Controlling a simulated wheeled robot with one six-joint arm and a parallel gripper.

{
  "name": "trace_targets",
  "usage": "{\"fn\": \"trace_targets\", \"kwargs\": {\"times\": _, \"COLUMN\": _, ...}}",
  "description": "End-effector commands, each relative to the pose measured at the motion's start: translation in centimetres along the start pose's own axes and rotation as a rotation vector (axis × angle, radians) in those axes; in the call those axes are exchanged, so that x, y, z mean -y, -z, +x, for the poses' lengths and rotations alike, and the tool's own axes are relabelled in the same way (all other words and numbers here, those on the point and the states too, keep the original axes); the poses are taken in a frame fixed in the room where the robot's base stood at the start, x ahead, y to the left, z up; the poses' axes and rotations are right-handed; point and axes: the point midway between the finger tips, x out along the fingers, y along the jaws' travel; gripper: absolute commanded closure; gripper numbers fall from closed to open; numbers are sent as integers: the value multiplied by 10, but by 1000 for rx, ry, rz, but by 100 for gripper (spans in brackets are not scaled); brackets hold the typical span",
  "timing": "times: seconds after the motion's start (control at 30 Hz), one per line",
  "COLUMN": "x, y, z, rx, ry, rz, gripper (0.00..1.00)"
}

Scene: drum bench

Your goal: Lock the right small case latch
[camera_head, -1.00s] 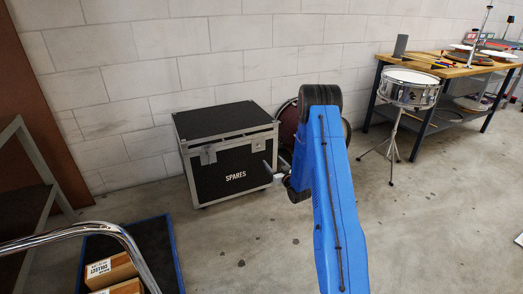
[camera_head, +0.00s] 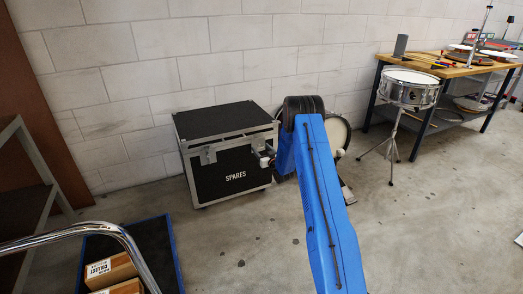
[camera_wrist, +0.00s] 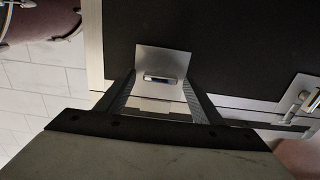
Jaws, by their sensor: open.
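The small black case (camera_head: 222,178) with metal edges and a "SPARES" label stands on the floor by the wall, lid down. Its right latch (camera_wrist: 162,78) is a pale metal plate with a small bar, in the middle of the wrist view. My gripper (camera_wrist: 158,84) is open, one finger on each side of this latch; I cannot tell whether they touch it. In the head view my gripper (camera_head: 263,158) is at the case's right front and hides most of that latch. The left latch (camera_head: 208,156) shows on the front; it also appears in the wrist view (camera_wrist: 298,106).
A bass drum (camera_head: 338,133) stands right of the case, partly behind my arm. A snare drum on a stand (camera_head: 410,88) and a workbench (camera_head: 455,70) are farther right. A blue-edged cart (camera_head: 162,250) with boxes is at the front left. Floor before the case is clear.

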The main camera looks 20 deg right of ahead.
Motion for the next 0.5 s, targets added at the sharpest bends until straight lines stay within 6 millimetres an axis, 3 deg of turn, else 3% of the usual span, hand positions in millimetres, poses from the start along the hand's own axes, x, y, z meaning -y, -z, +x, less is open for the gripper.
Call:
{"fn": "trace_targets", "kwargs": {"times": 0.33, "x": 0, "y": 0, "z": 3, "rx": 0, "ry": 0, "rz": 0, "gripper": 39}}
{"fn": "trace_targets", "kwargs": {"times": 0.5, "x": 0, "y": 0, "z": 3, "rx": -1, "ry": 0, "rz": 0, "gripper": 80}}
